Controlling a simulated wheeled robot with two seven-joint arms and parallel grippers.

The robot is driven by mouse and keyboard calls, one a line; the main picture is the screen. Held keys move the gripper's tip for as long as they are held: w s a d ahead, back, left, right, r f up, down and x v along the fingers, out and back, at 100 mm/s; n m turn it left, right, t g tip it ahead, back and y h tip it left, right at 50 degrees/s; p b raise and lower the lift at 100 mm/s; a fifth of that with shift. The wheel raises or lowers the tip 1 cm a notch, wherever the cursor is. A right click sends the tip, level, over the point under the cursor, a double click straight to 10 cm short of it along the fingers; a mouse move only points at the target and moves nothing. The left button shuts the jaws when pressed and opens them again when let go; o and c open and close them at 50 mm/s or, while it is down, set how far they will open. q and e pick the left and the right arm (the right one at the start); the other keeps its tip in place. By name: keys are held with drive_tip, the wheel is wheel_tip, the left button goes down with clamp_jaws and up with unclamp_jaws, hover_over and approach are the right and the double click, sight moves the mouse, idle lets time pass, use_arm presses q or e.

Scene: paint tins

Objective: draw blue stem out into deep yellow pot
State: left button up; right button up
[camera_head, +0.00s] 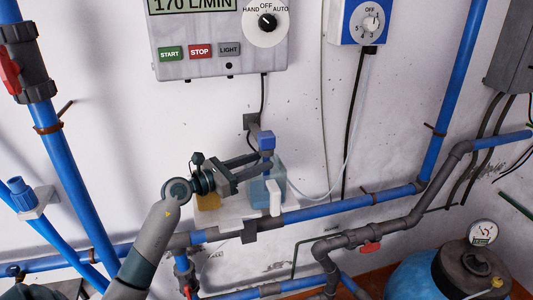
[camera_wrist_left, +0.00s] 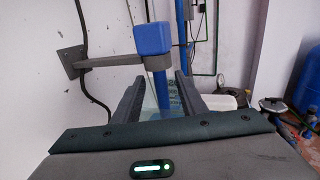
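The blue stem (camera_head: 266,141) has a square blue head and hangs upright at a grey wall bracket (camera_head: 252,122). In the left wrist view the stem's blue head (camera_wrist_left: 152,38) is at the bracket's end, with its shaft running down between my fingers. My left gripper (camera_head: 260,165) reaches in from the left, just below the head. Its fingers (camera_wrist_left: 160,82) are apart on either side of the shaft, with a gap visible. A yellow pot (camera_head: 208,202) shows partly behind my left wrist; its depth cannot be seen. My right gripper is not in view.
A pale blue clear container (camera_head: 268,192) stands below the stem on a white ledge (camera_head: 232,212). Blue pipes (camera_head: 340,207) run along the wall in front. A control panel (camera_head: 220,45) hangs above. A blue tank (camera_head: 415,278) is at lower right.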

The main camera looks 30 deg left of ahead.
sight(266, 159)
use_arm(q)
drive_tip(key=shift+p+x, duration=0.5)
drive_tip(key=shift+x, duration=1.25)
clamp_jaws()
